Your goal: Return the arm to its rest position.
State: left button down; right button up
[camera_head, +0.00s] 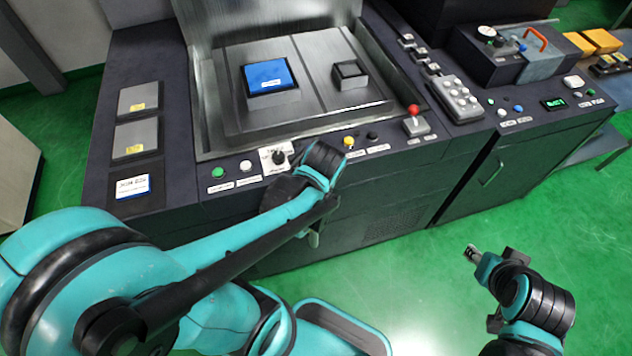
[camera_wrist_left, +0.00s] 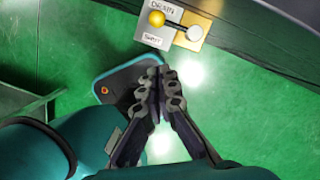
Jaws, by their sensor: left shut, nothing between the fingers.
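My left arm (camera_head: 230,235), teal and black, reaches in from the left across the front of the machine. Its gripper (camera_wrist_left: 160,92) shows in the left wrist view with the fingertips together and nothing between them. It is over the green floor, apart from the machine's front. In the head view the left fingers are mostly hidden behind the arm. My right arm (camera_head: 540,300) is at the lower right, bent over the floor and clear of the machine.
A dark machine cabinet (camera_head: 420,185) carries a metal tank (camera_head: 215,110) with a blue block (camera_head: 270,78), buttons and a red knob (camera_head: 414,110). In the wrist view a drain valve (camera_wrist_left: 156,18) labelled DRAIN and SHUT is above the fingers. Green floor (camera_head: 420,290) lies clear between the arms.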

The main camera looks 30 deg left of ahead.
pick_arm(q)
jog(key=w+d+r+n+t+h, duration=0.2)
jog(key=r+n+t, duration=0.4)
jog(key=n, duration=1.4)
notch_tip(320, 180, up, 4)
jog(key=shift+w+d+f+t+b, duration=0.2)
jog(key=shift+w+d+t+b, duration=0.25)
jog(key=shift+d, duration=0.75)
